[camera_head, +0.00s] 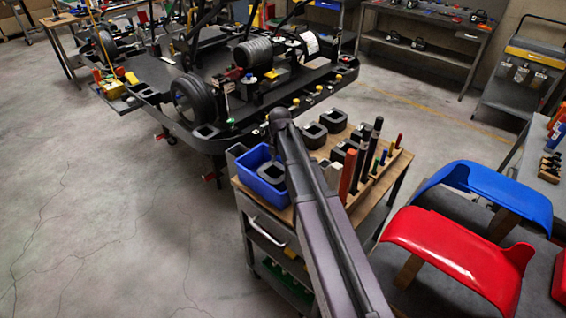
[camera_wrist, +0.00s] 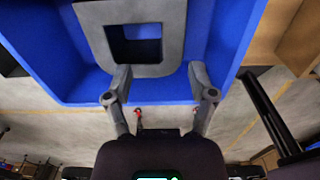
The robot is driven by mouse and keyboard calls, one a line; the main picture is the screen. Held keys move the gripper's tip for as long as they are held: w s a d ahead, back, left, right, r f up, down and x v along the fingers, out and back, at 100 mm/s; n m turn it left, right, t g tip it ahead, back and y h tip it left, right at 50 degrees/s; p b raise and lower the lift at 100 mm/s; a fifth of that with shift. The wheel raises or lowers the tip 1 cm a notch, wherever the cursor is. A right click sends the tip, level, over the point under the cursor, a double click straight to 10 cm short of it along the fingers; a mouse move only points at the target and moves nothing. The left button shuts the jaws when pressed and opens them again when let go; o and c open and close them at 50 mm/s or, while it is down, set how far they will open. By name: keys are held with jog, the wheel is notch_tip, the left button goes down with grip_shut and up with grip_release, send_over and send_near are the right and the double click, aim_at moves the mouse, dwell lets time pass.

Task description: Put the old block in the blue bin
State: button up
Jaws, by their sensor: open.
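The old block is likely the worn grey block (camera_wrist: 100,38) with a square hole, at the top of the wrist view. It appears inside the blue bin (camera_wrist: 60,85), whose blue walls surround it. My gripper (camera_wrist: 160,72) is open, with its fingertips at the block's near edge and nothing clamped between them. In the head view the blue bin (camera_head: 268,192) stands at the left end of the cart top, with a dark block (camera_head: 272,172) showing in it. My arm hides my gripper there.
The wooden cart top (camera_head: 372,208) holds several dark square-holed blocks (camera_head: 333,120) and a row of upright rods (camera_head: 347,175) right of my arm. A kart (camera_head: 225,85) on a stand is behind. Red (camera_head: 460,255) and blue (camera_head: 490,185) panels lie right. Floor left is clear.

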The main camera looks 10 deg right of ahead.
notch_tip(320, 180, up, 12)
jog(key=p, duration=1.1)
jog(key=shift+f, duration=0.2)
